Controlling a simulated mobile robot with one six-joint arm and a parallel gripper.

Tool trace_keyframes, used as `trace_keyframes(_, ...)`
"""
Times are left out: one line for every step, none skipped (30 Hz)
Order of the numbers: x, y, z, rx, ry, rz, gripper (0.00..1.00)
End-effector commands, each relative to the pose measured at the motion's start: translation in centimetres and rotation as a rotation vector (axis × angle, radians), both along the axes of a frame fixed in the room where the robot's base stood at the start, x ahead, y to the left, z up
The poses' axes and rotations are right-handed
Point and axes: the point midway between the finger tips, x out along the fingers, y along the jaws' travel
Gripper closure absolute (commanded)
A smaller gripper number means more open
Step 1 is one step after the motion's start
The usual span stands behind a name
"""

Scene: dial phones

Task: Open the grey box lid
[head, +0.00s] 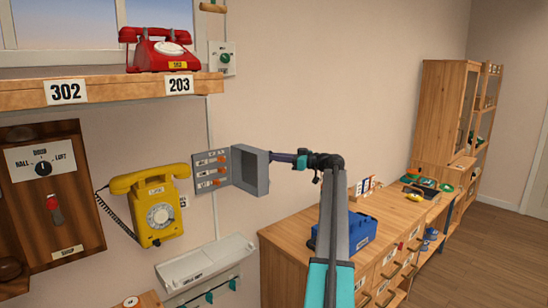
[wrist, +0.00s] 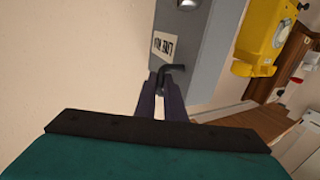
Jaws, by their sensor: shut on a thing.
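The grey box (head: 212,187) is on the wall right of the yellow phone. Its lid (head: 250,170) stands swung out to the right, and rows of labels and orange switches show inside. In the wrist view the lid (wrist: 186,60) fills the upper middle, with a white label on it. A dark bent handle (wrist: 174,72) sticks out below the label. My gripper (head: 274,156) is at the lid's right side. In the wrist view my gripper (wrist: 164,88) has its fingers shut on the handle.
The yellow phone (head: 158,205) hangs left of the box, and a shelf (head: 120,92) with a red phone (head: 158,48) is above. A pale tray (head: 200,262) is below. A wooden cabinet (head: 285,262) with a blue crate (head: 360,232) stands at right. The wall right of the lid is bare.

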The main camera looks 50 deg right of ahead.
Motion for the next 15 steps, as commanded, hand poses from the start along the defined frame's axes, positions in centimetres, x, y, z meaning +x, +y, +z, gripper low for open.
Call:
trace_keyframes(-0.02, -0.59, 0.83, 0.006, -0.013, -0.016, 1.00)
trace_keyframes(0.00, -0.57, 0.84, 0.006, -0.013, -0.016, 1.00)
trace_keyframes(0.01, -0.56, 0.85, 0.006, -0.013, -0.016, 1.00)
trace_keyframes(0.02, -0.55, 0.85, 0.006, -0.013, -0.015, 0.87)
trace_keyframes(0.03, -0.55, 0.86, 0.006, -0.013, -0.016, 0.82)
trace_keyframes(0.05, -0.53, 0.85, 0.005, -0.013, -0.016, 0.76)
trace_keyframes(0.05, -0.50, 0.84, 0.005, -0.013, -0.015, 0.72)
trace_keyframes(0.06, -0.48, 0.82, 0.005, -0.012, -0.015, 0.72)
trace_keyframes(0.08, -0.43, 0.80, 0.005, -0.012, -0.014, 0.72)
trace_keyframes(0.08, -0.39, 0.78, 0.005, -0.012, -0.013, 0.72)
trace_keyframes(0.09, -0.35, 0.77, 0.005, -0.012, -0.012, 0.72)
trace_keyframes(0.11, -0.31, 0.75, 0.005, -0.012, -0.012, 0.72)
trace_keyframes(0.12, -0.28, 0.74, 0.004, -0.012, -0.011, 0.72)
trace_keyframes(0.13, -0.25, 0.73, 0.004, -0.012, -0.010, 0.72)
trace_keyframes(0.14, -0.21, 0.71, 0.004, -0.012, -0.010, 0.72)
